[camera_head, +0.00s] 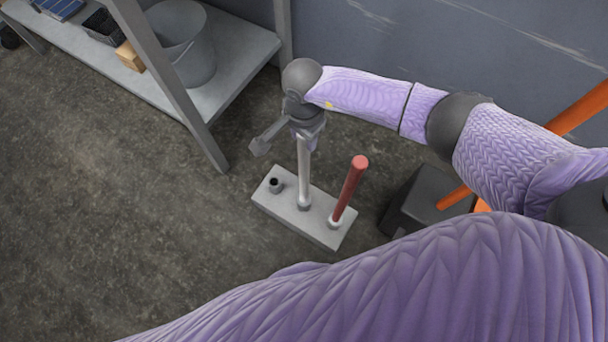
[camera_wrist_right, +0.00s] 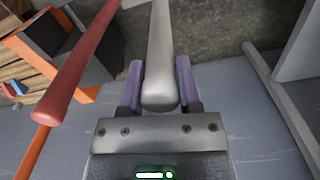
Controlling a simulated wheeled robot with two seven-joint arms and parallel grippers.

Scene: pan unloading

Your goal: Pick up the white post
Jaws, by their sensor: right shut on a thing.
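The white post (camera_head: 304,172) stands upright in the middle socket of a pale grey base block (camera_head: 318,231) on the floor. My right gripper (camera_head: 307,140) is at the top of the post, its fingers on both sides of it. In the right wrist view the white post (camera_wrist_right: 160,60) lies between the two purple fingers of my right gripper (camera_wrist_right: 160,92), which are shut on it. A red post (camera_head: 350,188) stands in the socket to the right, and shows at the left in the wrist view (camera_wrist_right: 82,62). The left socket (camera_head: 275,185) is empty. My left gripper is out of view.
A grey shelf (camera_head: 232,84) with a bucket (camera_head: 185,45) stands at the upper left. A dark box (camera_head: 415,205) and an orange bar (camera_head: 580,108) are to the right. A grey wall (camera_head: 400,45) is behind. The floor at left is clear.

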